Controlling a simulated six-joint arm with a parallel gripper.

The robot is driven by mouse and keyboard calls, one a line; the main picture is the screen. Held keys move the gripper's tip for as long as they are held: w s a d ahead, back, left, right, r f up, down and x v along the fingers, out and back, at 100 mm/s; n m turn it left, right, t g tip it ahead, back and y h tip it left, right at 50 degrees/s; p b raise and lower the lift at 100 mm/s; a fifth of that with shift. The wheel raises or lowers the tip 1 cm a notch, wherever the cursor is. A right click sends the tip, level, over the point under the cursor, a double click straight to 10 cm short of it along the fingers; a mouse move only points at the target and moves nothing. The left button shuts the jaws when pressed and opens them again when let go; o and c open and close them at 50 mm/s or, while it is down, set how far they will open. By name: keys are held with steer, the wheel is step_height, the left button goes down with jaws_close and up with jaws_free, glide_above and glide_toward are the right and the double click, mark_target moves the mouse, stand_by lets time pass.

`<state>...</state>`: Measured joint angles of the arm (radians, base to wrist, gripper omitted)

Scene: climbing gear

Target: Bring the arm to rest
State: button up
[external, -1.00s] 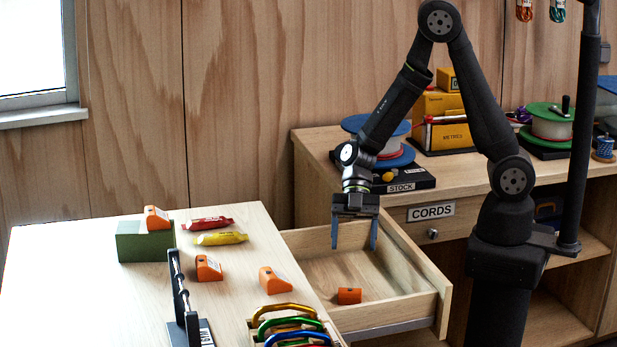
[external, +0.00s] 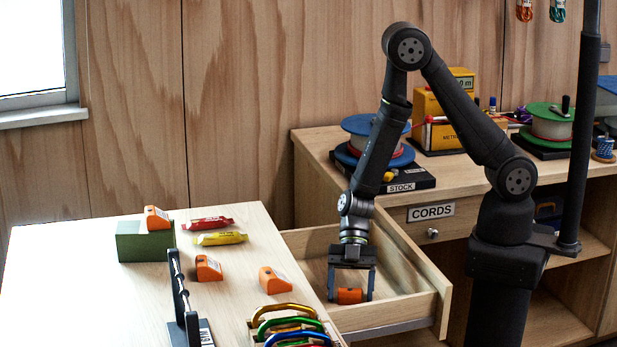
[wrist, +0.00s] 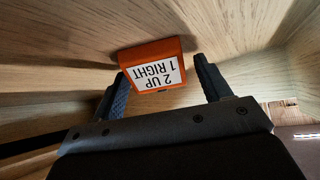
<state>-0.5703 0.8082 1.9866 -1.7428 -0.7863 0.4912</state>
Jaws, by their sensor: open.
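My gripper (external: 350,296) is down inside the open wooden drawer (external: 405,308), pointing downward. Its two blue-grey fingers are open, one on each side of an orange block (external: 350,297) on the drawer floor. In the wrist view the orange block (wrist: 150,54) carries a white label reading "2 UP 1 RIGHT". It lies between and slightly beyond the fingertips (wrist: 162,76). I see a gap at the right finger; whether the left finger touches the block I cannot tell.
The drawer walls stand close around my gripper. The table (external: 90,290) at left holds more orange blocks (external: 208,268), a green box (external: 145,241), red and yellow packets (external: 220,239) and several coloured carabiners (external: 290,325). Spools (external: 375,140) stand on the bench behind.

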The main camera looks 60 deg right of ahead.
steer(key=shift+d+r, duration=0.1)
steer(key=shift+r, duration=0.85)
